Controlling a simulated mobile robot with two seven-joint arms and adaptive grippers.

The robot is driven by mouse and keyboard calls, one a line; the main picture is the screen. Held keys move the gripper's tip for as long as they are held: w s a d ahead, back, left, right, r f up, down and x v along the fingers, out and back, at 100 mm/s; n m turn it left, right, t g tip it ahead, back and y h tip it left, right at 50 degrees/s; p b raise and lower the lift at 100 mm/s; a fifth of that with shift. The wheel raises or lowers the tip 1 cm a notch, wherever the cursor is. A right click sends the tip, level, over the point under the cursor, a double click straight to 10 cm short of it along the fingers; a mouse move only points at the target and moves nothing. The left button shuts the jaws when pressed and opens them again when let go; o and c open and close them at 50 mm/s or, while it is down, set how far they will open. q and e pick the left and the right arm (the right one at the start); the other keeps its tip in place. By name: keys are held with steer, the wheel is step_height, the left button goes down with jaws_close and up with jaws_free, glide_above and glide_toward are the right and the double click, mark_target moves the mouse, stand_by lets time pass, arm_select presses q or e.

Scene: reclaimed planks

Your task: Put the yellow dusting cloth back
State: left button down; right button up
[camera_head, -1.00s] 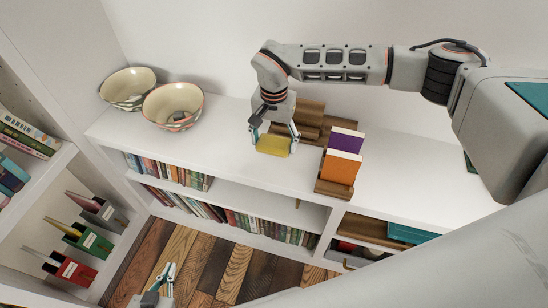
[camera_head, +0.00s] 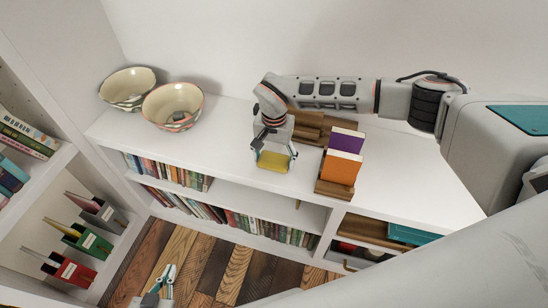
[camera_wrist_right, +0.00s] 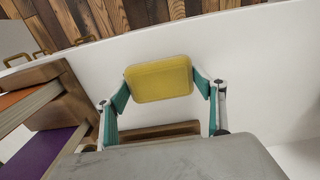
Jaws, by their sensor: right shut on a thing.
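The yellow dusting cloth (camera_head: 272,161) looks like a flat, rounded block. My right gripper (camera_head: 274,156) is shut on it, over the white shelf top near its front edge. In the right wrist view the cloth (camera_wrist_right: 159,80) sits between the two teal fingertips. I cannot tell whether it touches the shelf top. My left gripper (camera_head: 164,280) is low at the bottom of the head view, over the floor, with its fingers apart and empty.
Two bowls (camera_head: 172,107) stand at the left. The shelf top between is clear.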

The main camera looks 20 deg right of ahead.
mark_target(274, 159)
steer(key=o, duration=0.9)
steer(key=shift+f, duration=0.15)
steer(key=shift+o, duration=0.2)
steer(key=shift+r, duration=0.45)
step_height(274, 159, up, 12)
steer(key=shift+f, duration=0.25)
